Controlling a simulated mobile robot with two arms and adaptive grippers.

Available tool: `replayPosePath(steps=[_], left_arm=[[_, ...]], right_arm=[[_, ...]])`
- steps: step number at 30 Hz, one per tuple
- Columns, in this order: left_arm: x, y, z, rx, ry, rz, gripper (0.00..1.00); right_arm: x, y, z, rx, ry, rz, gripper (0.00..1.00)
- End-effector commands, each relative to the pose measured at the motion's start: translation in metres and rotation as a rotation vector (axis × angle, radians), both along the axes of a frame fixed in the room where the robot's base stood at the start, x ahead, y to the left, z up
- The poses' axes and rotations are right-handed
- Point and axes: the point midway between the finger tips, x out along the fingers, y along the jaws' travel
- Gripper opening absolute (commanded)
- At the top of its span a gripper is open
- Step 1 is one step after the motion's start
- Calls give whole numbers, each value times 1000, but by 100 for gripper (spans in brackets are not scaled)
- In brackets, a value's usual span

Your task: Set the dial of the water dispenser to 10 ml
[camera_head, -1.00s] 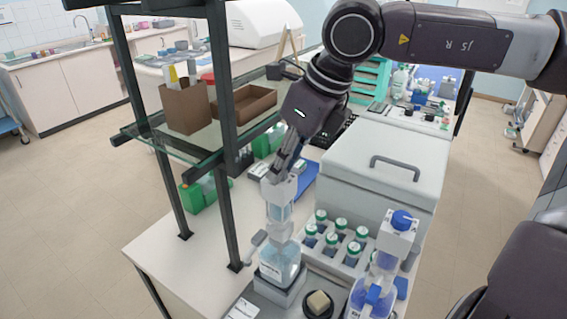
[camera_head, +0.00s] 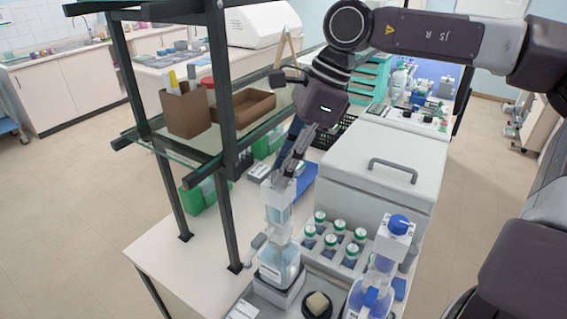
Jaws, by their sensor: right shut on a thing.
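A bottle-top dispenser (camera_head: 279,252) with a clear, pale blue bottle, a side spout and a white upper part stands upright on a grey base near the front of the bench. I take it as the water dispenser. My right gripper (camera_head: 285,174) reaches down to its top and is shut on it there. The fingers cover the top part, so I cannot see the dial or read its setting. A second dispenser (camera_head: 396,238) with a blue cap and blue fittings stands to the right. My left gripper is not in view.
A rack (camera_head: 335,240) of green-capped bottles stands between the dispensers. A grey lidded box (camera_head: 385,160) is behind it. A dark round dish (camera_head: 317,305) lies in front. A glass shelf with dark posts (camera_head: 224,130) closes off the left side.

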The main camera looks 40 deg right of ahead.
Motion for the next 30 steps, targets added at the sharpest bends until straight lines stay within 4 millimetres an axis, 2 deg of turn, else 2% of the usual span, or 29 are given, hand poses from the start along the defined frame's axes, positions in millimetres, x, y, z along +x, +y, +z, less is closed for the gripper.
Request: replayPosePath(steps=[18, 30], left_arm=[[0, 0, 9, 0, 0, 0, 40], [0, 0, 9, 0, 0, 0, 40]], right_arm=[[6, -1, 0, -2, 2, 576, 0], [8, -1, 0, -2, -2, 832, 0]])
